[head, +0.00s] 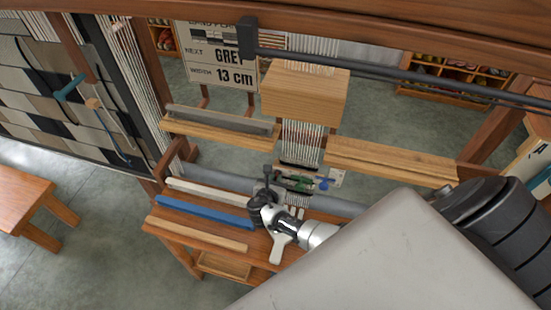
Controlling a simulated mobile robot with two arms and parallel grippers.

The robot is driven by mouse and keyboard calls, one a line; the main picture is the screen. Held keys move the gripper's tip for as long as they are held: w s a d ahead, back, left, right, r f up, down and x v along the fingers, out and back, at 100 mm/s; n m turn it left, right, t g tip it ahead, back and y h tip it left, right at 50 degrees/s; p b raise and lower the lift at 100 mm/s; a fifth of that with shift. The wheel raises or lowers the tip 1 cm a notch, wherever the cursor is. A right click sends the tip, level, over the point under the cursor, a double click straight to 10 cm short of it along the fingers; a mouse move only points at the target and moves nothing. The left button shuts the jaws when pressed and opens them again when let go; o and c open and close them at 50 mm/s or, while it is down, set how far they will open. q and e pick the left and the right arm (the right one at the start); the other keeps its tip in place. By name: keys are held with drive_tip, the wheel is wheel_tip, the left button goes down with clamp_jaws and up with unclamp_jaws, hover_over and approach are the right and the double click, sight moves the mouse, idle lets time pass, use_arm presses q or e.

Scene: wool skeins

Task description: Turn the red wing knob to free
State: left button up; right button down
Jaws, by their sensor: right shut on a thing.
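My right gripper (268,190) reaches in from the lower right to the loom's front, at the left end of a row of small fittings. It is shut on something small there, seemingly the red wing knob. Its fingers hide it, and I see no red, so I cannot tell which way the knob points. Just to the right sit a green fitting (299,183) and a blue fitting (323,184) beside a pale plate (337,178). My left gripper is not in view.
A wooden shelf (258,240) below the gripper bears a white stick (205,192), a blue stick (204,212) and a light wooden stick (196,233). A wooden block (305,92) hangs among white threads. A sign (217,56) reads GREY, 13 cm. A bench (22,200) stands at left.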

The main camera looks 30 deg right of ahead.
idle(0.5)
drive_tip(key=c, duration=1.2)
unclamp_jaws()
drive_tip(key=p+v, duration=0.1)
drive_tip(key=v, duration=1)
drive_tip(key=shift+w, duration=0.1)
drive_tip(key=shift+a, duration=0.1)
